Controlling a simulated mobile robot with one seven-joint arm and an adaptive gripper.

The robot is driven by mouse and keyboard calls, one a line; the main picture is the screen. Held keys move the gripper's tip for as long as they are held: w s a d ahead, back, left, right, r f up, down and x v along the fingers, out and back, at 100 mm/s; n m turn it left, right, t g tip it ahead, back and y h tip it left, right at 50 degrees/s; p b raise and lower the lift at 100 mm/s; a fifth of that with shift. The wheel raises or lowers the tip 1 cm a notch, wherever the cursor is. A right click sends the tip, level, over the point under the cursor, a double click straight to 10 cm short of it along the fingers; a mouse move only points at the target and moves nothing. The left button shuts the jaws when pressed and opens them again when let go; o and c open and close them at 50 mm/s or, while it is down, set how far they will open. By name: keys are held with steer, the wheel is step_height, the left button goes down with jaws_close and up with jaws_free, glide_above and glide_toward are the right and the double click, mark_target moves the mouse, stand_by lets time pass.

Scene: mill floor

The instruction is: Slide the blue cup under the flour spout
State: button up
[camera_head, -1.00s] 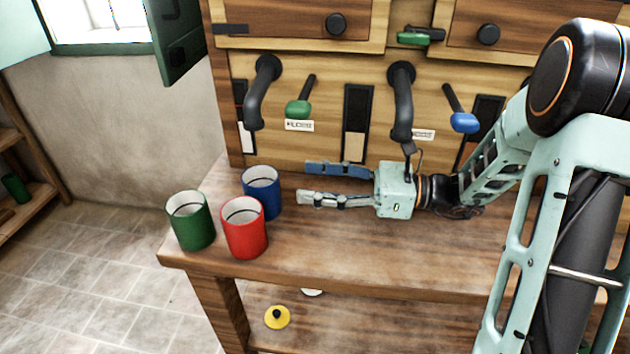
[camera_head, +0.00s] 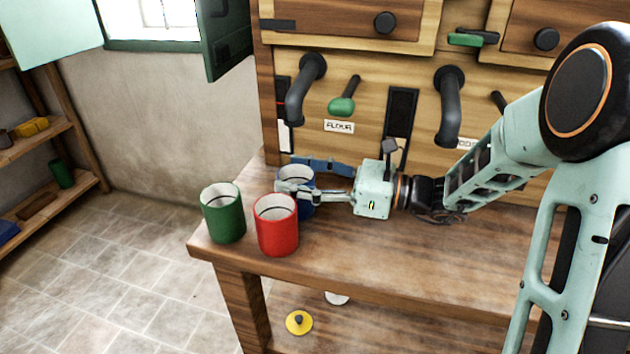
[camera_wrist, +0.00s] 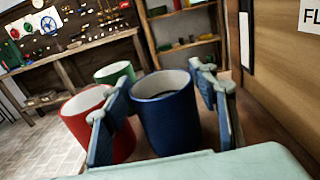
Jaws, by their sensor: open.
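The blue cup (camera_head: 306,210) stands upright on the wooden bench, and it also shows in the wrist view (camera_wrist: 167,118). My gripper (camera_head: 287,174) is open, with one finger on each side of the blue cup. In the wrist view my fingers (camera_wrist: 160,75) flank the cup; whether they touch it I cannot tell. The near finger hides part of the cup in the head view. The dark flour spout (camera_head: 302,92) hangs from the cabinet front just behind and above the cup, beside the FLOUR label (camera_head: 339,126) and a green-ended lever (camera_head: 342,105).
A red cup (camera_head: 277,232) stands close in front of the blue cup, and a green cup (camera_head: 223,218) stands to the left near the bench's left edge. A second spout (camera_head: 448,110) is to the right. The bench (camera_head: 400,255) is clear right of the red cup.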

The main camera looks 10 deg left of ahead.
steer(key=shift+a, duration=0.2)
steer(key=c, duration=1)
steer(key=shift+w+p, duration=0.3)
steer(key=shift+w, duration=0.15)
steer(key=shift+w+a, duration=0.1)
steer(key=shift+w, duration=0.2)
steer(key=o, duration=1.4)
steer(key=d, duration=0.7)
steer(key=s+d, duration=0.1)
steer(key=d, duration=0.3)
steer(key=shift+d, duration=0.55)
